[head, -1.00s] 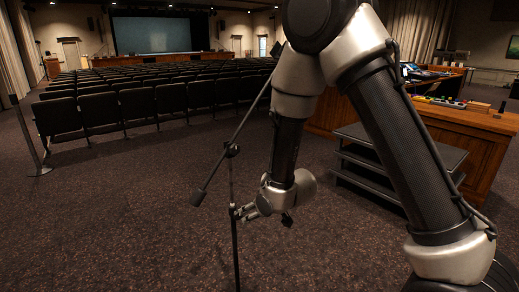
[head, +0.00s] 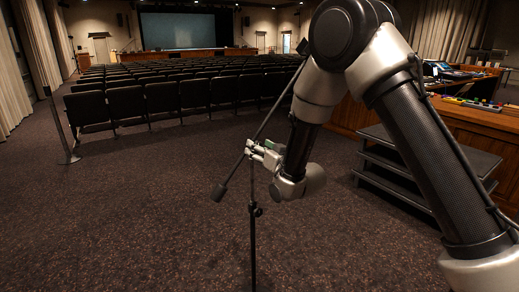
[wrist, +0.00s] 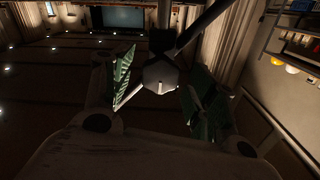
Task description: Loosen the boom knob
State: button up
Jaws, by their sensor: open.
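The microphone stand (head: 253,240) is upright on the carpet, with a slanted boom (head: 272,112) across its top. A dark counterweight (head: 218,192) is at the boom's lower left end. My gripper (head: 256,150) is at the height of the boom joint, coming from the right. In the wrist view, the grey faceted boom knob (wrist: 160,77) lies between the green-padded fingers of my gripper (wrist: 161,72). The fingers are open, with a visible gap on each side of the knob. In the head view the knob is hidden by the gripper.
A lower collar (head: 257,211) sits on the stand's pole. Rows of dark seats (head: 140,100) are behind. At right are black steps (head: 400,165) and a wooden desk (head: 490,135) with mixing gear. A thin post (head: 60,120) stands at left. The carpet around the stand is clear.

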jog(key=shift+w+a, duration=0.15)
jog(key=shift+w, duration=0.05)
jog(key=shift+c, duration=0.5)
jog(key=c, duration=0.9)
jog(key=shift+c, duration=0.2)
